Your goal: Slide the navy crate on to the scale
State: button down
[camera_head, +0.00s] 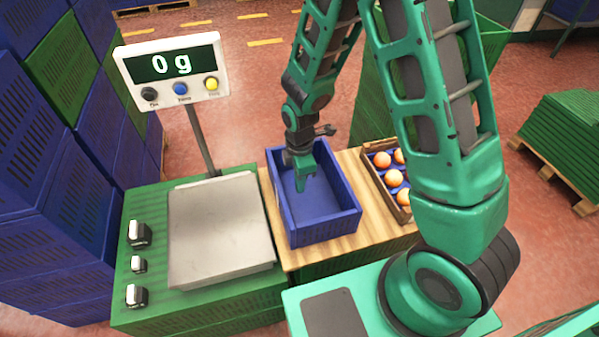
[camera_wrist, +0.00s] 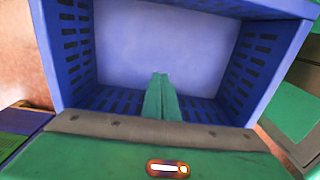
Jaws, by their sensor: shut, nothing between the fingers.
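The navy crate (camera_head: 322,225) stands empty on the wooden board, just right of the scale. The scale has a bare grey plate (camera_head: 218,235) and a display (camera_head: 171,68) that reads 0 g. My gripper (camera_head: 304,187) is shut and empty, pointing down into the crate. In the wrist view the closed fingers (camera_wrist: 161,98) show over the inside of the crate (camera_wrist: 165,45), with slotted walls on both sides. I cannot tell whether the fingers touch a wall or the floor of the crate.
A wooden box of oranges (camera_head: 394,178) stands right of the crate on the wooden board (camera_head: 345,245). Several metal weights (camera_head: 138,234) stand on the green surface left of the plate. Stacked crates (camera_head: 60,150) rise at the left. The scale's post (camera_head: 202,140) stands behind the plate.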

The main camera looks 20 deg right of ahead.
jog(key=shift+f, duration=0.75)
jog(key=a, duration=0.2)
jog(key=shift+a+r, duration=0.2)
jog(key=shift+a, duration=0.8)
